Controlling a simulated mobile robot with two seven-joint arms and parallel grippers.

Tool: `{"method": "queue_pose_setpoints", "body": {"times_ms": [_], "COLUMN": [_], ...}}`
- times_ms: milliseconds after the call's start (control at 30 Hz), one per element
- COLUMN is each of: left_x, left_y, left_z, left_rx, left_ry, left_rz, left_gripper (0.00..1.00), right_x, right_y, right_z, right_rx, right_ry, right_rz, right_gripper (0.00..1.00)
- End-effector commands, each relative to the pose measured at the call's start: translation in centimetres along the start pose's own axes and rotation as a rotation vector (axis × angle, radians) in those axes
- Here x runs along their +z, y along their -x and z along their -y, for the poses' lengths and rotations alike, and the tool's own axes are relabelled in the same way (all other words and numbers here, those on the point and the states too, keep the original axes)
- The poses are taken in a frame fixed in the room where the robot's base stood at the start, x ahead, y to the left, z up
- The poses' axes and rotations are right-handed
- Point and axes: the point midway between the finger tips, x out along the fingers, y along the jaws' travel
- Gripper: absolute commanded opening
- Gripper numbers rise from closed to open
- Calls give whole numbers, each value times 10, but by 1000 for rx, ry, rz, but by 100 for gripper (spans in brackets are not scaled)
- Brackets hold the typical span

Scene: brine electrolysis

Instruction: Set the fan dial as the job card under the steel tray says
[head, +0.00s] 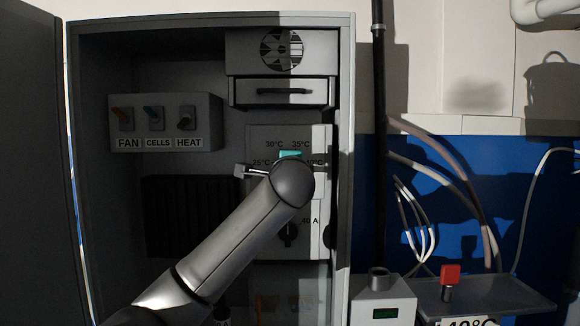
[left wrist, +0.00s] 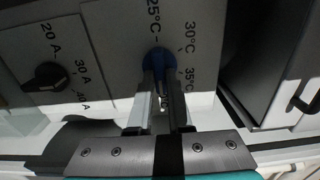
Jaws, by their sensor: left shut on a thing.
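The fan dial is a blue knob (left wrist: 158,62) on a grey panel (head: 318,232) marked 25°C, 30°C and 35°C, with a fourth mark partly hidden. My left gripper (left wrist: 160,88) is shut on the knob; its fingers cover the pointer, so I cannot tell the setting. In the head view my left wrist hides the knob and the fingertips. A steel tray (head: 515,293) lies at the lower right. A card (head: 470,322) reading what looks like 40°C shows below its front, cut by the frame edge. My right gripper is not in view.
A second, black dial (left wrist: 42,76) marked in amps sits beside the knob. A switch box (head: 165,122) with FAN, CELLS and HEAT switches is at the left. A drawer (head: 283,92) is above. A red-topped thing (head: 450,274) stands on the tray. The open cabinet door (head: 30,160) bounds the left.

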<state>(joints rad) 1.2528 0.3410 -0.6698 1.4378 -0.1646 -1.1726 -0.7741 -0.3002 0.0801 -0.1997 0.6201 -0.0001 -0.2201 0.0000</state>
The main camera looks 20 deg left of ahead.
Motion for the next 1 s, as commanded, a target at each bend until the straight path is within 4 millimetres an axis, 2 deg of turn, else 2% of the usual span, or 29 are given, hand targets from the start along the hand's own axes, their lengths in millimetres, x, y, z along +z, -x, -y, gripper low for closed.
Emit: {"method": "queue_pose_setpoints", "body": {"times_ms": [100, 133, 400, 767, 1000], "left_x": [-1, -1, 0, 0, 0], "left_y": [0, 0, 0, 4, 32], "left_z": [-1, -1, -1, -1, -2], "left_rx": [2, 2, 1, -1, -3], "left_ry": [-4, -4, -2, 0, 1], "left_rz": [-1, -1, 0, 0, -2], "left_gripper": [0, 18, 48, 48, 48], "right_x": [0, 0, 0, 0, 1], "right_y": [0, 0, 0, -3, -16], "right_z": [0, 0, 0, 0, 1], "right_rx": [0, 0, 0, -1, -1], "right_ry": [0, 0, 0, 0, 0], "right_rz": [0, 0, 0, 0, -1], "right_gripper": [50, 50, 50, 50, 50]}}
